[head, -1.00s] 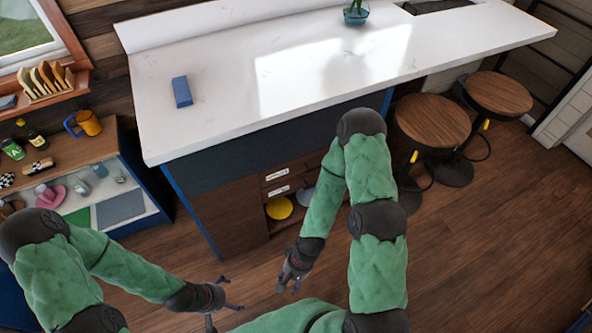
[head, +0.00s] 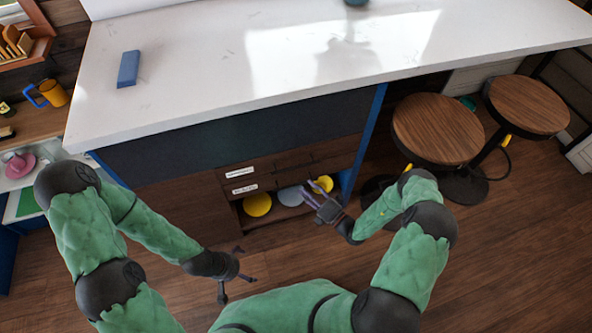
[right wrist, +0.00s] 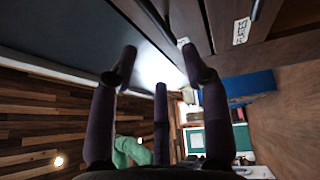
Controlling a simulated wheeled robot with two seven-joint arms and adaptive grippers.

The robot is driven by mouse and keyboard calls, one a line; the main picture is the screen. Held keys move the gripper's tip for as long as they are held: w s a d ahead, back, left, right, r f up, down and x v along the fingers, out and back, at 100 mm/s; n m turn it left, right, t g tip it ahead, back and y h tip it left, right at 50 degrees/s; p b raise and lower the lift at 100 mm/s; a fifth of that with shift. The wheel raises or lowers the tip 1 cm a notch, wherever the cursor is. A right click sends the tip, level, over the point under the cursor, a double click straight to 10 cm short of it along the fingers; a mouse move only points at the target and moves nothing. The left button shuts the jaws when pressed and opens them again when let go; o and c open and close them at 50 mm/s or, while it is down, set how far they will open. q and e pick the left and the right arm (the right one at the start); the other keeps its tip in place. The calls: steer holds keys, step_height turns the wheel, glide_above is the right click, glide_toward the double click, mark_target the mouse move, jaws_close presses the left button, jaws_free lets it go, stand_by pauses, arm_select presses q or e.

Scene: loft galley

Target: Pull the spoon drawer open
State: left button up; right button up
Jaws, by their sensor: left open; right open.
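Two stacked brown drawers are in the dark counter's front in the head view, the upper drawer (head: 275,163) and the lower drawer (head: 285,179). Each has a white label at its left end; I cannot read which is the spoon drawer. Both look shut. My right gripper (head: 312,192) is open and empty, in front of the unit's right part, just below the drawers. In the right wrist view its spread fingers (right wrist: 160,65) have nothing between them; a labelled drawer front (right wrist: 225,25) shows at upper right. My left gripper (head: 235,277) is open and empty, low above the floor.
The white countertop (head: 200,75) overhangs the drawers and carries a blue block (head: 128,68). Below the drawers an open shelf holds yellow and grey round dishes (head: 257,205). Stools (head: 437,130) stand at the right. A side shelf with a mug (head: 52,94) is at left.

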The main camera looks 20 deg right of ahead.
mark_target(296, 167)
steer(key=shift+m+t+h, duration=0.7)
steer(key=shift+m+h, duration=0.1)
steer(key=shift+m, duration=0.1)
steer(key=w, duration=0.3)
steer(key=w+a+r+b, duration=0.1)
steer(key=w, duration=0.3)
steer(key=w+r+b, duration=0.1)
steer(key=w, duration=0.2)
steer(key=shift+w+a, duration=0.2)
steer(key=shift+a, duration=0.2)
jaws_close()
